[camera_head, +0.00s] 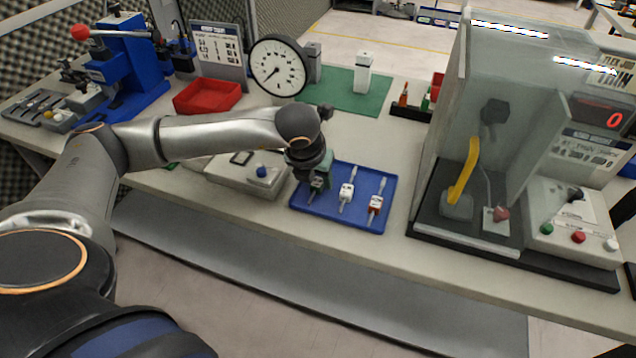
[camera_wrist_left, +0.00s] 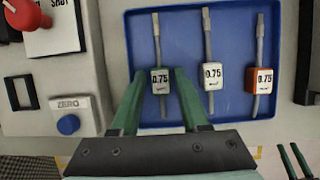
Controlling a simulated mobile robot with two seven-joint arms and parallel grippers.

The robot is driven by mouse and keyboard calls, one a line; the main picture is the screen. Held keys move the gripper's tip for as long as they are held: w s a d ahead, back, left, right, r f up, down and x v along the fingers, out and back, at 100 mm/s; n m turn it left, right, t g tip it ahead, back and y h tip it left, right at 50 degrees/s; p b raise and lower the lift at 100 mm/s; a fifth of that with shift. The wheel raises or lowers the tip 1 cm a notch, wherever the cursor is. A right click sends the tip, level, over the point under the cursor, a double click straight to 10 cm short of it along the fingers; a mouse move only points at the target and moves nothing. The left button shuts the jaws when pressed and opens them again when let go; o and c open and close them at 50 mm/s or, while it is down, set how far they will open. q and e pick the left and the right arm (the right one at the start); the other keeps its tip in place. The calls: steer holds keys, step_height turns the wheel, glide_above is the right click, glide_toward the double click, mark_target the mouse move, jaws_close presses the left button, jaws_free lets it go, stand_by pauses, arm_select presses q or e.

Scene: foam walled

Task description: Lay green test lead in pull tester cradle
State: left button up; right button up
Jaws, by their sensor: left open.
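My left gripper (camera_head: 318,186) is over the left part of a blue tray (camera_head: 345,222). In the left wrist view its green fingers (camera_wrist_left: 158,102) are open, on either side of the leftmost lead (camera_wrist_left: 160,80). This lead has a dark greenish block marked 0.75 and a grey stem; the gripper mostly hides it in the head view. A white lead (camera_head: 346,192) and an orange-red lead (camera_head: 376,204) lie to its right. A clear-walled tester (camera_head: 440,150) with a readout of 0 stands at right; I cannot tell its cradle. Small green prongs at the wrist view's lower right may be my right gripper (camera_wrist_left: 295,160).
A grey box with a blue knob (camera_head: 262,171) stands just left of the tray. Behind are a round dial (camera_head: 278,67), a red bin (camera_head: 207,96) and a green mat (camera_head: 345,97). Bench between tray and tester is clear.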

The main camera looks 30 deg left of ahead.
arm_select(q)
jaws_close()
steer(key=shift+r, duration=0.15)
stand_by(0.4)
